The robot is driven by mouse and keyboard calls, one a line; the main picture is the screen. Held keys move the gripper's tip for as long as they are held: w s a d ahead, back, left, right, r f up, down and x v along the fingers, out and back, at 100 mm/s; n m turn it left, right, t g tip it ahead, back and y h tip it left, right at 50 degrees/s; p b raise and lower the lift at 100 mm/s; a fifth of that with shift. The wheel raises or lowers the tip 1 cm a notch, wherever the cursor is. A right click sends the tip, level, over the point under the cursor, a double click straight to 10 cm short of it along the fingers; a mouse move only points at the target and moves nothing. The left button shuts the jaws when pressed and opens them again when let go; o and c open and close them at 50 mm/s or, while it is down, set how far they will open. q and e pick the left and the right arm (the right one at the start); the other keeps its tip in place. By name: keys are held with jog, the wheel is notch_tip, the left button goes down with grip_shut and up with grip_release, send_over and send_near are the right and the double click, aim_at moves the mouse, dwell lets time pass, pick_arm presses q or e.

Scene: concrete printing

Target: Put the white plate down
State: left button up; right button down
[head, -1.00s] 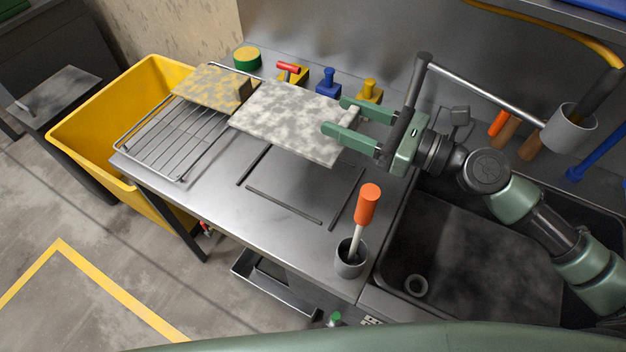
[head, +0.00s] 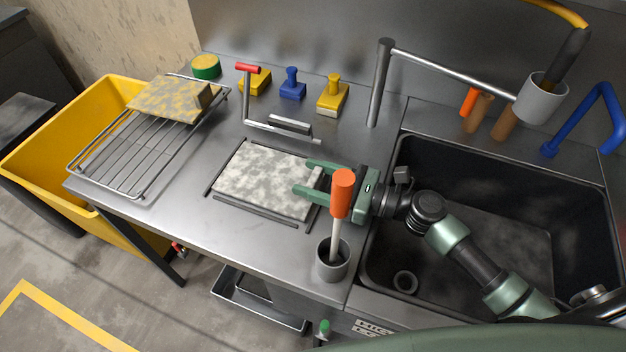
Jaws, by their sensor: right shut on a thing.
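The white plate (head: 262,180), mottled with grey, lies flat or nearly flat within the dark guide strips (head: 254,213) on the steel worktop. Whether it fully touches the worktop I cannot tell. My right gripper (head: 304,178) reaches in from the right, its green fingers at the plate's right edge, shut on it. The orange-handled tool stands in front of part of the gripper. My left gripper is not in view.
A grey cup (head: 332,262) with an orange-handled tool (head: 342,194) stands close in front of my right gripper. A wire rack (head: 135,160) holds a yellow-stained plate (head: 168,99) at left. A red-handled tool (head: 247,69) and stamps stand behind. A dark sink (head: 520,190) is at right.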

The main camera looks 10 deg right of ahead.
jog(key=shift+f, duration=0.15)
jog(key=shift+f, duration=0.15)
jog(key=c, duration=0.5)
grip_release()
jog(key=shift+s+d, duration=0.1)
jog(key=shift+d, duration=0.05)
jog(key=v, duration=1.1)
jog(key=shift+s+d+r+b, duration=0.2)
jog(key=shift+d+b, duration=0.05)
jog(key=shift+b, duration=0.15)
